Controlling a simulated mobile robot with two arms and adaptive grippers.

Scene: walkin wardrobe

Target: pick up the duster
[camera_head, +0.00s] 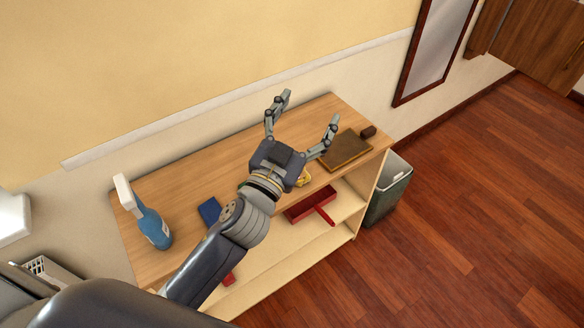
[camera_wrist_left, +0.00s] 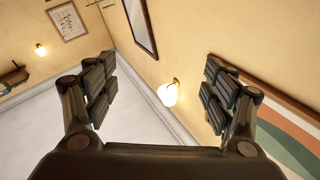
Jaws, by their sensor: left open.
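My left gripper (camera_head: 310,106) is open and empty above the wooden shelf unit, its fingers pointing toward the wall. No thing is clearly recognisable as the duster. A red object with a handle (camera_head: 312,205) lies on the lower shelf, right of my left forearm. A small yellow thing (camera_head: 304,178) shows beside my gripper's base, partly hidden by it. Another red piece (camera_head: 228,280) shows low beside my forearm. My right gripper is out of view.
On the shelf unit's top (camera_head: 190,180) stand a blue spray bottle (camera_head: 152,227), a blue item (camera_head: 209,211) partly behind my arm, and a flat brown book-like item (camera_head: 345,151). A grey bin (camera_head: 388,190) stands at its right end. The wooden floor (camera_head: 450,220) right is clear.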

